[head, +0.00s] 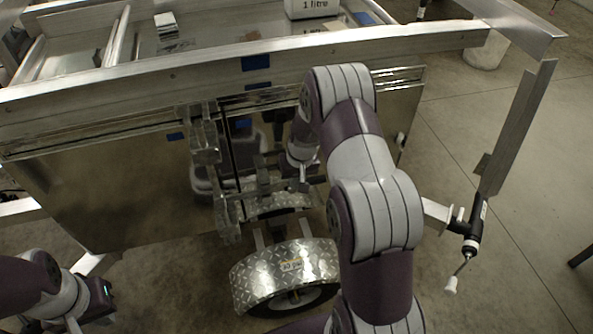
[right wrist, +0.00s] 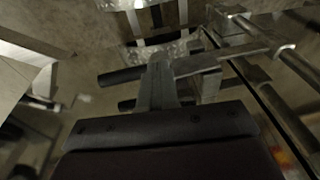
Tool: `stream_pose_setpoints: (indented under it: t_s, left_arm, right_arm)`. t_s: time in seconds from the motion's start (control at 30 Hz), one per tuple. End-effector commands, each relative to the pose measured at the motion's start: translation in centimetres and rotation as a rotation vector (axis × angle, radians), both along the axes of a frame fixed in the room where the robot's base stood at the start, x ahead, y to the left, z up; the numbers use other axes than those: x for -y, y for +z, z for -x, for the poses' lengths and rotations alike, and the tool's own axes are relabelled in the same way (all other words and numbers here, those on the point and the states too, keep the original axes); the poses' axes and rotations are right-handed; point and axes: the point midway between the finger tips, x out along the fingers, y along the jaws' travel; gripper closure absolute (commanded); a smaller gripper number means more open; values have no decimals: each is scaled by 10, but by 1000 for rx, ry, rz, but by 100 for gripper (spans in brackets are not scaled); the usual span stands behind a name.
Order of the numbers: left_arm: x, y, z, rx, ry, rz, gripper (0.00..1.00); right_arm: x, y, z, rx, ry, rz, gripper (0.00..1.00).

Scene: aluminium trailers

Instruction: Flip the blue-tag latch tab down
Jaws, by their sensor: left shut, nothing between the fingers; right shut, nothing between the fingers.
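My right gripper (head: 268,186) is shut and empty, low in front of the trailer's mirror-like side panel (head: 110,190), among metal latch parts. In the right wrist view the closed fingers (right wrist: 157,82) reach up beside a bar latch (right wrist: 215,62) with a flat arm; I cannot tell whether they touch it. Blue tags sit on the top rail (head: 256,63) and on the panel (head: 175,136), beside a stacked metal hinge or latch bracket (head: 205,142). The tab itself is not clearly distinguishable. My left gripper (head: 74,322) is shut at the bottom left, away from the trailer, partly cut off.
A diamond-plate fender (head: 285,272) over a wheel stands below the latch area. Vertical rods (right wrist: 280,110) run close on the right in the right wrist view. A white container (head: 312,8) sits on the trailer bed. Open concrete floor (head: 535,200) lies to the right.

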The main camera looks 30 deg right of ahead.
Motion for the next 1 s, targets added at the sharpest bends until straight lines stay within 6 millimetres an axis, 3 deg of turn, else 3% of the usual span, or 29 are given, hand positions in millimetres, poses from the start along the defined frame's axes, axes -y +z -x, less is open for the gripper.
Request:
stream_pose_setpoints:
  t_s: [0.57,0.77,1.0]
  left_arm:
    - [0,-7,0,0,0,0,100]
    - [0,-26,0,0,0,0,100]
    - [0,-72,0,0,0,0,100]
  right_arm:
    - [1,-9,-1,5,-1,-16,100]
    - [4,-16,0,18,-2,-72,100]
    - [11,-35,1,59,-4,-234,100]
